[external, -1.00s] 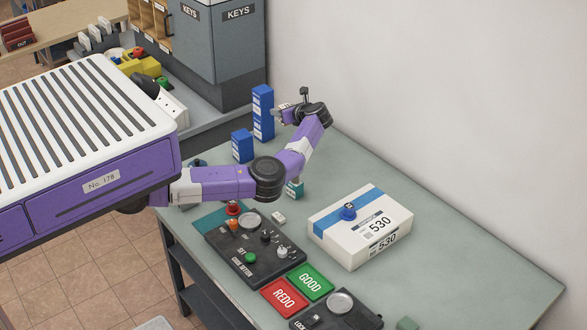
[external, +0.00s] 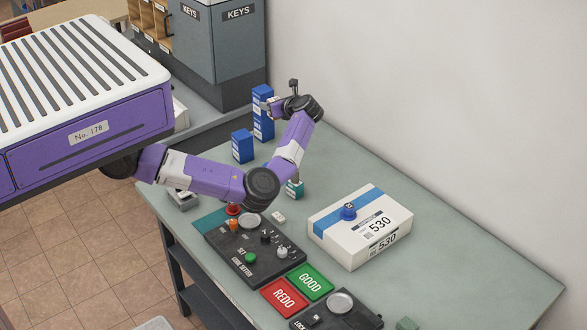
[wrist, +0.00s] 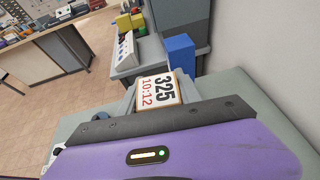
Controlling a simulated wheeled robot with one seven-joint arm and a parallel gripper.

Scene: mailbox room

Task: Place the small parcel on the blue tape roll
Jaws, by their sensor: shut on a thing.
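My gripper (external: 270,104) is up beside the tall blue box stack, at the far end of the green table. In the wrist view its jaws (wrist: 157,92) are shut on the small parcel (wrist: 160,90), a small piece with a white face marked 325 and 10:12 and an orange edge. The gripper hides most of it in the external view.
Blue boxes (external: 243,146) stand near the gripper; a taller blue stack (external: 263,118) is beside it. A black control panel (external: 255,250), green GOOD pad (external: 310,281) and red REDO pad (external: 284,297) lie at the front. The table right of the white box is clear.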

